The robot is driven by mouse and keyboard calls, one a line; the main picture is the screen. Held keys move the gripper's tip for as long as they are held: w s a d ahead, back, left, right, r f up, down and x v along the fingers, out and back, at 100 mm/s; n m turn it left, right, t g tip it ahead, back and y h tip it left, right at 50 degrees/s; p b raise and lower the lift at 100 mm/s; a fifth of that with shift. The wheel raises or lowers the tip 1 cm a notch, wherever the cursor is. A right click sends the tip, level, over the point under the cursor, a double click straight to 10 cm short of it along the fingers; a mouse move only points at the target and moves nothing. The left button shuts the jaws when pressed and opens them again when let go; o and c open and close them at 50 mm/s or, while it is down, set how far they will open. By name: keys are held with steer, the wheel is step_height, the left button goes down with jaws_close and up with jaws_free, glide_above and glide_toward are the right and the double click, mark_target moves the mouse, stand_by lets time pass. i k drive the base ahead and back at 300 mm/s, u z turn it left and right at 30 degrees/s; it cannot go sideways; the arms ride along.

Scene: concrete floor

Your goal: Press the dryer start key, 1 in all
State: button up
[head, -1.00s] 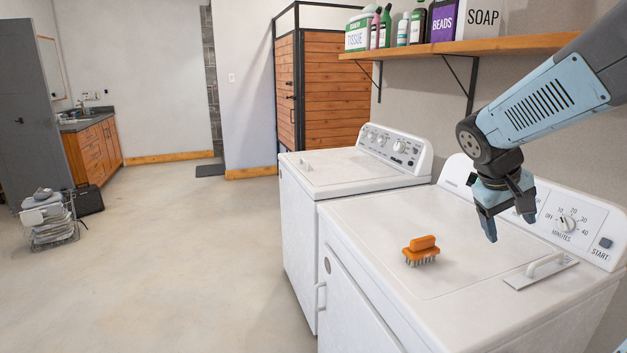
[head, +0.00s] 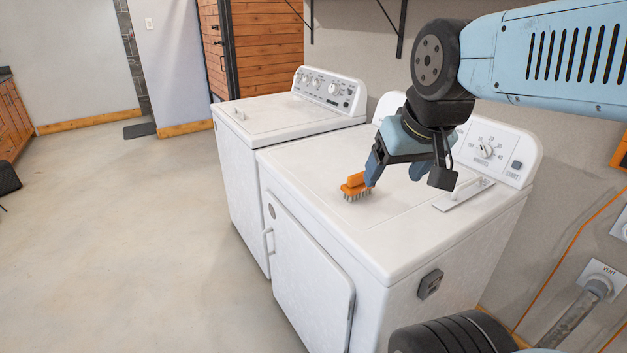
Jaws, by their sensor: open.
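The dryer (head: 320,210) is the nearer white machine. Its start key (head: 516,165) is a small dark square at the right end of the sloped control panel, above the word START. A round minutes dial (head: 484,151) sits to its left. My gripper (head: 395,172) is open over the dryer top, left of the key in the picture and apart from it. It hides part of the panel's left side. An orange brush (head: 356,187) with bristles down lies on the dryer top beside the left finger; I cannot tell whether they touch.
A white plate with a raised handle (head: 463,193) is on the dryer top in front of the panel. A washer (head: 285,118) stands behind to the left. A vent pipe (head: 575,315) and orange cable are at the right wall. The floor at left is clear.

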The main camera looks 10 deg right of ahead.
mark_target(516, 165)
steer(key=z, duration=1)
steer(key=k, duration=0.4)
steer(key=z, duration=0.35)
